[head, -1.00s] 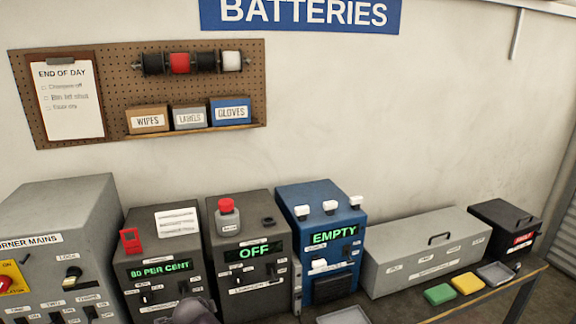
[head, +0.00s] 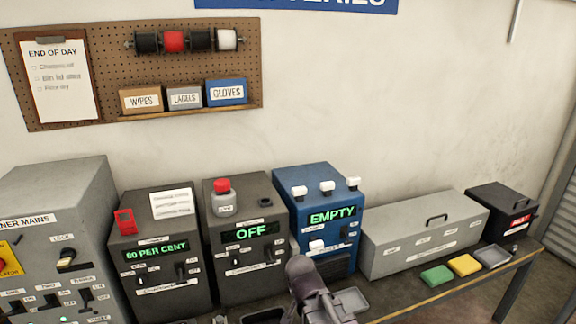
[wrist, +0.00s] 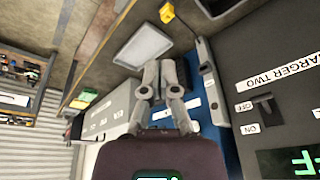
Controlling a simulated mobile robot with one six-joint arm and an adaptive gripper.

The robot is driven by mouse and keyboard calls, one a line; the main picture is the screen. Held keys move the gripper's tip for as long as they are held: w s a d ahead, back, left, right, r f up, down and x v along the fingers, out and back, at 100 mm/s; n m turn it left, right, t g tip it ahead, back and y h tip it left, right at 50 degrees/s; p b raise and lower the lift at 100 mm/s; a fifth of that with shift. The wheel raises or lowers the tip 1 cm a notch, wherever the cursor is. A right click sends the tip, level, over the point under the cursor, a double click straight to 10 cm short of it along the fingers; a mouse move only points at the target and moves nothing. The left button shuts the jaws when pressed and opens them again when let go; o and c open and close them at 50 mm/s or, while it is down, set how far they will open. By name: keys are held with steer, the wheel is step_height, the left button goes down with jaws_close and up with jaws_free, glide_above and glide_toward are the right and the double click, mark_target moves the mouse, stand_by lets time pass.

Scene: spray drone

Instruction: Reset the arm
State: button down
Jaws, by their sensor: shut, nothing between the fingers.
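My gripper (head: 302,270) shows at the bottom middle of the head view, in front of the blue charger (head: 325,225). In the wrist view my gripper (wrist: 160,68) has its fingers together, with nothing between them. The fingers overlap the blue charger's face there; I cannot tell the gap, but no contact shows. The blue charger reads EMPTY. The dark charger (head: 240,245) left of it reads OFF, and the one further left (head: 160,255) reads 80 PER CENT.
A grey mains box (head: 60,240) stands far left. A long grey lidded box (head: 425,235) and a black box (head: 500,212) stand right. Green (head: 437,276) and yellow (head: 464,265) pads lie at the bench front. A shallow tray (wrist: 143,35) lies near the fingers.

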steer(key=s+d+f+n+g, duration=0.1)
steer(key=s+d+n, duration=0.1)
steer(key=d, duration=0.4)
steer(key=s+d+f+n+g+y+b, duration=0.1)
steer(key=s+d+n+g, duration=0.1)
steer(key=d, duration=0.4)
steer(key=shift+s+f+n, duration=0.25)
steer(key=shift+s+n, duration=0.3)
steer(key=shift+n, duration=0.05)
steer(key=shift+d, duration=0.1)
